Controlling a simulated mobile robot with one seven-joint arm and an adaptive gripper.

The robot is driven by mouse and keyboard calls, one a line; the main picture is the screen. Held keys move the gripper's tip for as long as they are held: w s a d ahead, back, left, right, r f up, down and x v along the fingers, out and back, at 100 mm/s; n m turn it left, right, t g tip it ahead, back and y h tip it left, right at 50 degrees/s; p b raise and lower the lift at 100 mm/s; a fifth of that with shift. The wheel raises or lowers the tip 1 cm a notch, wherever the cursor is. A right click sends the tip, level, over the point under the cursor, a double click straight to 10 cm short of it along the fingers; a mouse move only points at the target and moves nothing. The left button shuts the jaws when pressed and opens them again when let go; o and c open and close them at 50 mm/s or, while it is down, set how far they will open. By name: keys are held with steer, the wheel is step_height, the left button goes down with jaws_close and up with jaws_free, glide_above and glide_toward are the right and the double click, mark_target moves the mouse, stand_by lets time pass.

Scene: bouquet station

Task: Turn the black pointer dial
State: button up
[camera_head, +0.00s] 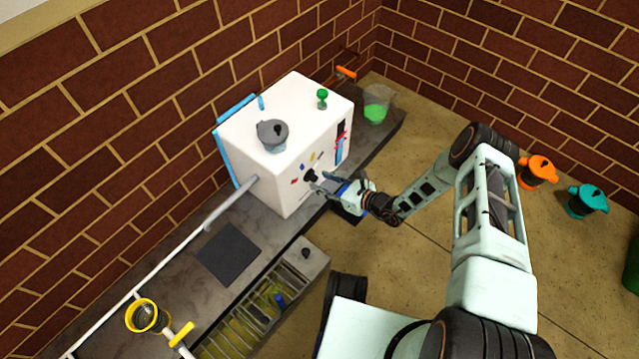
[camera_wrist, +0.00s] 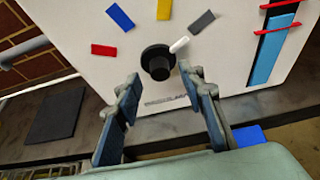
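The black pointer dial (camera_wrist: 157,62) is on the front face of the white box (camera_head: 290,165). Its white pointer (camera_wrist: 179,45) points up and to the right, toward a grey mark (camera_wrist: 201,22). Red (camera_wrist: 104,50), blue (camera_wrist: 120,17) and yellow (camera_wrist: 164,9) marks also ring the dial. In the head view the dial (camera_head: 311,176) is small and partly behind my fingers. My gripper (camera_wrist: 162,87) is open and empty, in front of the dial and slightly below it in the wrist view. The fingers stand apart on either side and do not appear to touch it.
A blue vertical strip with red clips (camera_wrist: 266,48) is right of the dial. Orange (camera_head: 537,171) and teal (camera_head: 587,201) pots stand at right.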

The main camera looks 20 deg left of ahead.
steer(key=shift+x, duration=1)
jaws_close()
